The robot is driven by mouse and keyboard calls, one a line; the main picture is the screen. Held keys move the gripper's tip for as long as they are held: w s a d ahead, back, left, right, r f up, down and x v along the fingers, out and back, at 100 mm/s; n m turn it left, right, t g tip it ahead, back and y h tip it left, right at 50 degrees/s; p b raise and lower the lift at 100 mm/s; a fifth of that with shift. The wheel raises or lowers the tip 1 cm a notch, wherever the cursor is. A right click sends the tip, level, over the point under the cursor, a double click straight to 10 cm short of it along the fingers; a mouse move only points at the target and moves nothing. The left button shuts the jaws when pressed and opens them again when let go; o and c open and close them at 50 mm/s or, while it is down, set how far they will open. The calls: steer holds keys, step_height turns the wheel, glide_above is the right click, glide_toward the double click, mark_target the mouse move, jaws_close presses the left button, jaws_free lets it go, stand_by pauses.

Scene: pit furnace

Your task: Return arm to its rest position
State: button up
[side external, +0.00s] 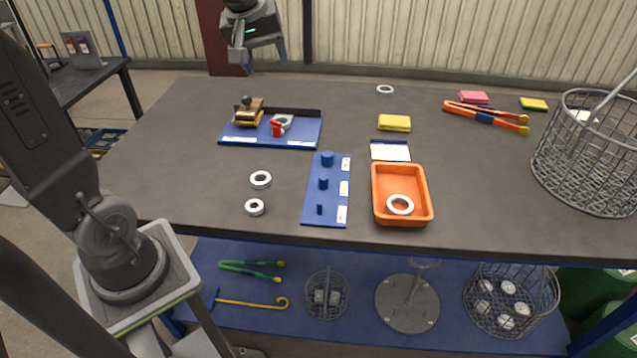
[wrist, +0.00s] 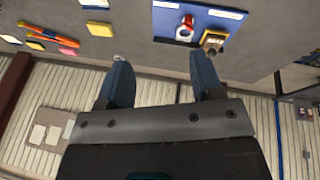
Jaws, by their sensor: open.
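My gripper (side external: 258,55) is raised in the air above the far left part of the grey table (side external: 230,182). Its two blue fingers are apart, and the wrist view shows nothing between them at the gripper (wrist: 163,80). It is clear of the table and touches nothing. In the wrist view the blue board (wrist: 215,22) with a red and silver part lies beyond the fingertips. My arm's upper links run out of the top of the side view, so their full pose is hidden.
The table holds a blue fixture board (side external: 300,135), a blue peg plate (side external: 313,207), an orange tray (side external: 375,205) with a ring in it, loose rings (side external: 261,174), orange tongs (side external: 475,112) and a wire basket (side external: 570,165). The corrugated wall (side external: 400,35) stands behind.

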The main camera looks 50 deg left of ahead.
steer(key=s+d+f+m+t, duration=0.1)
steer(key=s+d+f+m, duration=0.1)
steer(key=s+d+m, duration=0.3)
steer(key=s+d+f+m+h, duration=0.1)
steer(key=s+d+f+m, duration=0.1)
steer(key=s+d+m, duration=0.4)
steer(key=s+d, duration=0.2)
steer(key=s, duration=0.2)
steer(key=shift+s+d+f+m+t, duration=0.3)
steer(key=shift+s+t, duration=0.05)
steer(key=shift+t, duration=0.05)
stand_by(1.1)
